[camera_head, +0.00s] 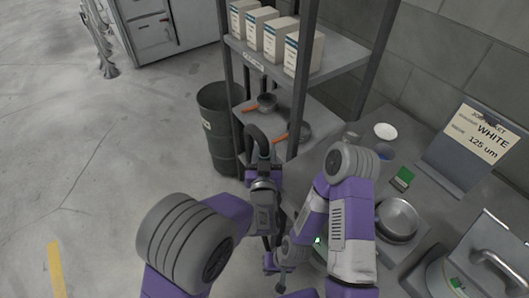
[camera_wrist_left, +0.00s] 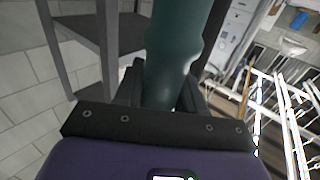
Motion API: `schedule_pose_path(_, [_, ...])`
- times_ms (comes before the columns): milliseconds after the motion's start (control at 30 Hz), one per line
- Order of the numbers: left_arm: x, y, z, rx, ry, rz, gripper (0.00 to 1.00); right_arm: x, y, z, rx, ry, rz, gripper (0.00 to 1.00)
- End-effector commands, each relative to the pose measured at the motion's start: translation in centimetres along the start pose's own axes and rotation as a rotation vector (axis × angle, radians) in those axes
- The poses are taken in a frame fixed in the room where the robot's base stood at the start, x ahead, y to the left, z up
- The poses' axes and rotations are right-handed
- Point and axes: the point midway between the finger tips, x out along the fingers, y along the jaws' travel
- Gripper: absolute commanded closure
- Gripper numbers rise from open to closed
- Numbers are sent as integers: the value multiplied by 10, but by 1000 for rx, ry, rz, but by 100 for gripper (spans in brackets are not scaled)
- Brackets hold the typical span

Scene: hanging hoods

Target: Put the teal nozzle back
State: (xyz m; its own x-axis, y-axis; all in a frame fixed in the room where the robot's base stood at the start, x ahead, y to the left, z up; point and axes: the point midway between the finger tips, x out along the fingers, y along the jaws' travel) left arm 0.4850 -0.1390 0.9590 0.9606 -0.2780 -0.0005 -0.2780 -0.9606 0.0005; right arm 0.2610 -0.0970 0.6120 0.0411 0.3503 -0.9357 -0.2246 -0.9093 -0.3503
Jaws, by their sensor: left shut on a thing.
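The teal nozzle (camera_wrist_left: 172,50) is a thick teal cylinder rising between the fingers of my left gripper (camera_wrist_left: 160,98) in the left wrist view. The gripper is shut on it. In the head view my left gripper (camera_head: 263,180) is near the front of the shelf rack, with a black curved piece and a small teal band (camera_head: 264,155) above it. Most of the nozzle is hidden there. My right gripper (camera_head: 282,258) is low in the middle, beside the bench edge, partly covered by my arms. Its fingers are too small to read.
A grey shelf rack (camera_head: 343,52) holds several white boxes (camera_head: 268,36) and pans with orange handles (camera_head: 265,101). A dark drum (camera_head: 222,130) stands left of it.

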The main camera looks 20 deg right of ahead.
Motion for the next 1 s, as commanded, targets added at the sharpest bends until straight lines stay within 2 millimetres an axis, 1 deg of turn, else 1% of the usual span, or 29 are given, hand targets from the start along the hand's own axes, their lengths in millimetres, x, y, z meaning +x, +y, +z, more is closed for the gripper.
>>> schedule_pose_path(33, [0, 0, 2, -1, 2, 0, 98, 3, 1, 0, 0, 0, 0, 100])
schedule_pose_path(1000, [0, 0, 36, -1, 2, 0, 98, 35, 13, -2, 0, 0, 0, 100])
